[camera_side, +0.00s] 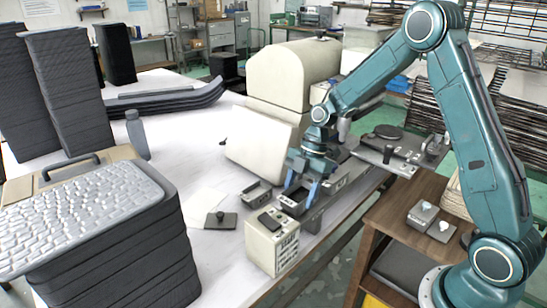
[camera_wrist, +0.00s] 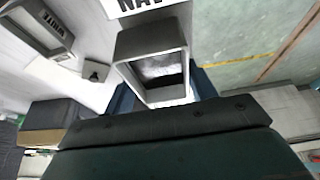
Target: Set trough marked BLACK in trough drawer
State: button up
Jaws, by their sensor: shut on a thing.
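A small grey open-topped trough (camera_side: 293,204) is between the blue fingers of my gripper (camera_side: 301,186), which is shut on it. In the wrist view the held trough (camera_wrist: 150,52) shows a pale inner wall and a dark inside, with blue fingers (camera_wrist: 162,93) at its sides. I cannot read a BLACK marking on it. A white label reading "NAV", cut off by the frame, lies just beyond it. A second trough (camera_side: 257,191) stands to its left; in the wrist view that trough (camera_wrist: 38,30) carries a label reading WHITE. I cannot make out which part is the trough drawer.
A cream box (camera_side: 272,246) with a dark top piece stands in front of the troughs. A small dark plate with a knob (camera_side: 221,220) lies on the white table. A pale tilted panel (camera_side: 258,143) stands behind. Stacked dark trays fill the left. The table's right edge is close.

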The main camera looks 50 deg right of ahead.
jog(key=shift+f, duration=0.3)
jog(key=shift+f, duration=0.15)
jog(key=o, duration=1.2)
jog(key=shift+c, duration=0.2)
jog(key=v, duration=1.3)
jog(key=shift+d+r, duration=0.25)
jog(key=shift+r, duration=0.05)
